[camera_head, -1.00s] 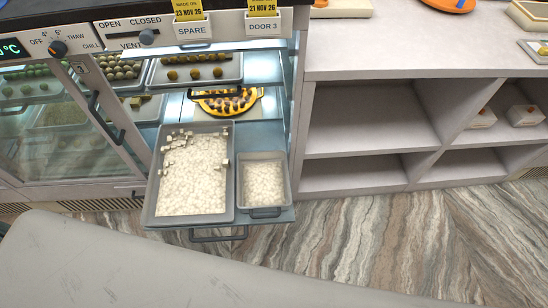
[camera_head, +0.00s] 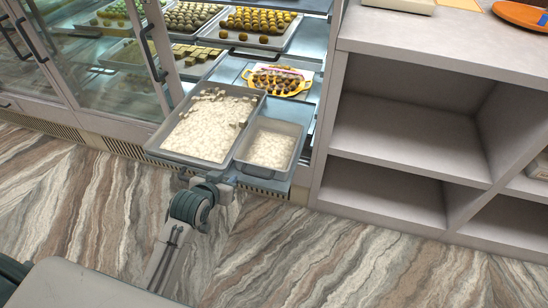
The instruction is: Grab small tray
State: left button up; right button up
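The small grey tray (camera_head: 298,134) holds white pieces and sits at the front right of a pulled-out shelf (camera_head: 279,185). A larger grey tray (camera_head: 154,150) of white cubes is close on its left. My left gripper (camera_head: 222,183) is at the shelf's front edge, below the trays and left of the small tray's front side. Its fingertips are small and partly hidden against the shelf edge, so I cannot tell whether it is open or shut on the shelf's handle. My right gripper is not in view.
A yellow-rimmed round dish (camera_head: 309,82) lies behind the trays. Trays of sweets (camera_head: 259,41) fill the cabinet behind. A glass door (camera_head: 90,60) is at the left. A white shelf unit (camera_head: 328,180) stands close on the right. The floor in front is clear.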

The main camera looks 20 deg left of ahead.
pick_arm(q)
jog(key=w, duration=0.3)
jog(key=w+r+t, duration=0.1)
jog(key=w, duration=0.2)
jog(key=w+r+t, duration=0.1)
jog(key=w, duration=0.2)
jog(key=shift+w+r, duration=0.2)
jog(key=shift+r, duration=0.05)
jog(key=x, duration=0.6)
jog(key=shift+a+f+b, duration=0.2)
jog(key=shift+a+b, duration=0.05)
jog(key=shift+b, duration=0.15)
grip_shut()
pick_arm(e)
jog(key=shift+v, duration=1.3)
pick_arm(q)
jog(key=shift+s, duration=0.1)
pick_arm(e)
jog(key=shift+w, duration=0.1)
pick_arm(q)
jog(key=shift+r, duration=0.1)
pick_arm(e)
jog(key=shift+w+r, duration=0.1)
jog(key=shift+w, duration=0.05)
